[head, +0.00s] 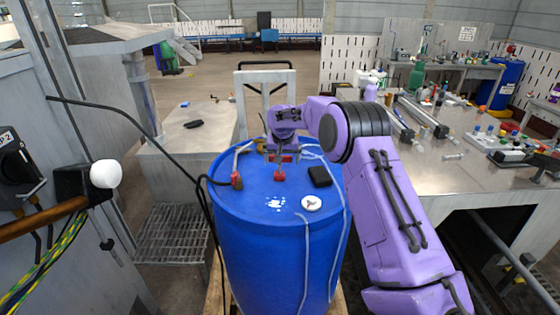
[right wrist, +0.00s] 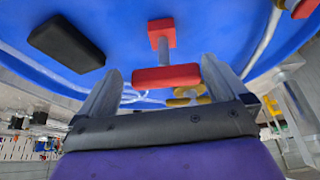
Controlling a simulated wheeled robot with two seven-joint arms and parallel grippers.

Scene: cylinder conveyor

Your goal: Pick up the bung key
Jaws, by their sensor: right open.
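The bung key looks like a red-ended tool on top of the blue drum (head: 255,235). In the right wrist view the bung key (right wrist: 165,77) has a red crossbar, a short grey shaft and a red block at the far end. In the head view its red block (head: 279,176) shows just in front of my right gripper (head: 281,156). In the right wrist view my right gripper (right wrist: 160,88) is open, with one finger on each side of the crossbar. I cannot tell whether the fingers touch it. My left gripper is not in view.
A black box (head: 319,176) and a white disc (head: 311,203) lie on the drum top. A red-ended hose fitting (head: 237,180) stands at its left. A cluttered workbench (head: 440,180) is at right; a grey table (head: 185,155) is at left.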

